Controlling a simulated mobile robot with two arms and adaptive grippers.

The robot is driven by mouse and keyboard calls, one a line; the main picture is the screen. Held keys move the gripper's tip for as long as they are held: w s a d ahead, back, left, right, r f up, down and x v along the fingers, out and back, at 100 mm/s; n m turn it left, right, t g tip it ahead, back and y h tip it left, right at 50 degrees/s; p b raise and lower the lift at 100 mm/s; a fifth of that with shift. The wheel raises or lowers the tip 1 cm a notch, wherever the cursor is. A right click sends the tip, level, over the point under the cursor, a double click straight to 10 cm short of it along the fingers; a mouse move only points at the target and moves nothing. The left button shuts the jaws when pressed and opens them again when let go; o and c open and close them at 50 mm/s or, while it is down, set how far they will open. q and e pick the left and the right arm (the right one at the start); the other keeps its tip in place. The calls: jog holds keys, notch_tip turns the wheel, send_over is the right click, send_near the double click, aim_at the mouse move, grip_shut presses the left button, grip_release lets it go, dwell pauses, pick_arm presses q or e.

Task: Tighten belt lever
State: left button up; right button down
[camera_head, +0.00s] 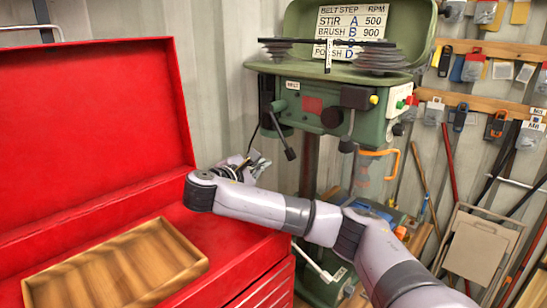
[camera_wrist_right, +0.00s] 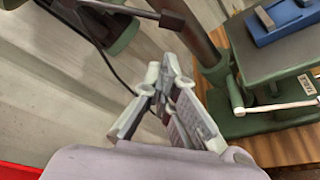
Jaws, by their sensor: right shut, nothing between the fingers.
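The green drill press (camera_head: 310,119) stands against the back wall with its top cover raised. The pulleys (camera_head: 380,58) and belt show under the cover. A white label that seems to read "BELT" (camera_head: 293,85) is on the left of the head. Below it a thin lever with a black tip (camera_head: 290,154) slants down and right; I cannot tell if it is the belt lever. A dark-tipped rod shows at the top of the right wrist view (camera_wrist_right: 172,20). My right gripper (camera_head: 260,163) is shut and empty, left of and below that lever, apart from it. My left gripper is out of view.
The open red tool chest (camera_head: 85,110) fills the left, with a wooden tray (camera_head: 120,265) on it. A blue vise-like object (camera_wrist_right: 283,20) is on the press's lower part. Tools hang on the right wall, and a folded beige chair (camera_head: 478,250) stands at right.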

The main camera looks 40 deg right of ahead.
aim_at(280, 133)
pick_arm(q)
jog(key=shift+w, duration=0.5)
pick_arm(e)
jog(key=x, duration=1)
jog(key=shift+d, duration=0.15)
